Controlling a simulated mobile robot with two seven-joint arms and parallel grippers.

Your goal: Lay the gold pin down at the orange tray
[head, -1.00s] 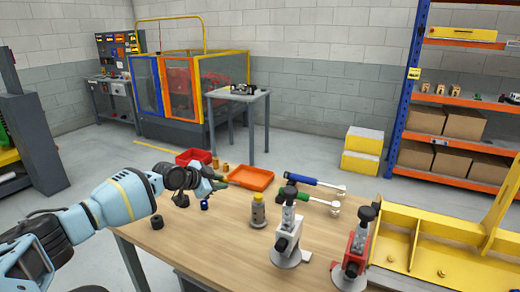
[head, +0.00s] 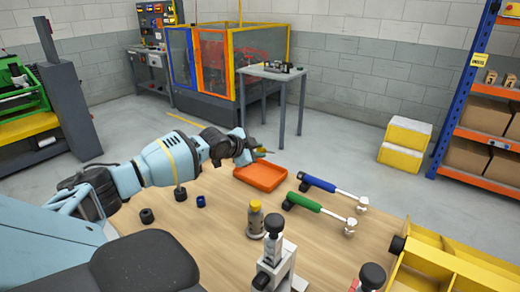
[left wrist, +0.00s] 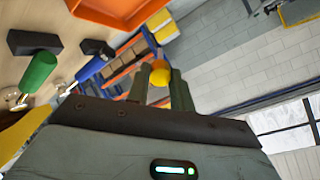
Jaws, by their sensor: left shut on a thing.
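The gold pin (left wrist: 160,73) is held between the fingers of my left gripper (left wrist: 161,90), its rounded yellow end showing in the left wrist view. In the head view the left gripper (head: 258,151) is just behind and above the far edge of the orange tray (head: 262,178), and the pin is too small there to make out clearly. The tray lies on the wooden table, looks empty, and also shows at the top of the left wrist view (left wrist: 120,8). My right gripper is not in view.
A yellow-capped bottle (head: 255,221) and a white-grey clamp (head: 275,262) stand nearer. Dark rings and a blue ring (head: 201,201) lie to the left. Table between is clear.

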